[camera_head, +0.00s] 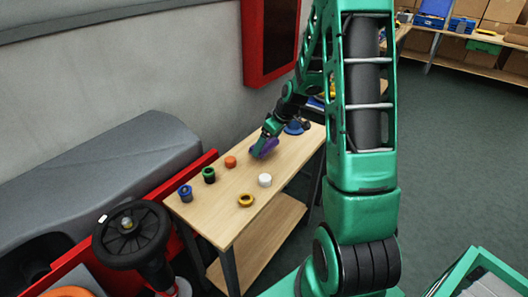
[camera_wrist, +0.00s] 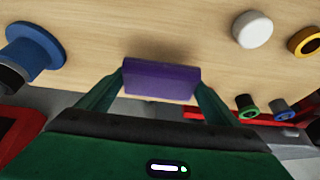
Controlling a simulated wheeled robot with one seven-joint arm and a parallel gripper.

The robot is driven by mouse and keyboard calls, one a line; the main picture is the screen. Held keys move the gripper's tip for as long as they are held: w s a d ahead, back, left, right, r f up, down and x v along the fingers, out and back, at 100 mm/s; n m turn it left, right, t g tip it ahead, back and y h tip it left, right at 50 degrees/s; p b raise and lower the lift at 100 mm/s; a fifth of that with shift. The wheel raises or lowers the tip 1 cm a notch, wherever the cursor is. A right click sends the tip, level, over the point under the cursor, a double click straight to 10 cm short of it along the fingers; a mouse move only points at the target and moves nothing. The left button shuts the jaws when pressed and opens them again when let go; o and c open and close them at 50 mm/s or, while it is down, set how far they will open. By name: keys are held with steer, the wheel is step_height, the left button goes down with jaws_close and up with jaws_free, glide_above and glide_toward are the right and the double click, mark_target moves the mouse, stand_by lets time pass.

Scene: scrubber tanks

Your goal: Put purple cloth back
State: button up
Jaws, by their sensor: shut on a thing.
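The purple cloth (camera_wrist: 162,80) looks like a folded purple block in the wrist view. My gripper (camera_wrist: 160,88) is shut on it, with one green finger at each end. In the head view my gripper (camera_head: 263,145) is low at the wooden table (camera_head: 228,205), toward its far half, and the purple cloth (camera_head: 266,149) shows at its tip. I cannot tell whether the cloth touches the tabletop.
On the table are a blue spool (camera_head: 185,193), a green-and-black one (camera_head: 209,175), an orange cap (camera_head: 231,162), a white cap (camera_head: 265,180) and a yellow ring (camera_head: 246,200). A larger blue piece (camera_wrist: 35,50) is near my gripper. A red cabinet (camera_head: 270,40) hangs on the wall behind.

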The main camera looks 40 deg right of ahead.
steer(key=shift+f, duration=1.8)
steer(key=o, duration=0.9)
steer(key=v, duration=1.1)
steer(key=s+a+r+m+g, duration=0.1)
steer(key=s+a+r+m, duration=0.1)
steer(key=s, duration=0.8)
steer(key=s+a+r+m+g+h, duration=0.1)
steer(key=s+a+r+m+g, duration=0.1)
steer(key=s, duration=0.8)
steer(key=s+a+r+m+g, duration=0.1)
steer(key=s+a+r+m, duration=0.2)
steer(key=s, duration=0.8)
step_height(320, 180, up, 3)
steer(key=shift+a+f+m+g, duration=0.1)
steer(key=shift+m+g, duration=0.1)
steer(key=shift+m, duration=0.65)
steer(key=shift+a+f+m+g, duration=0.1)
steer(key=shift+m+g, duration=0.1)
steer(key=shift+m, duration=0.65)
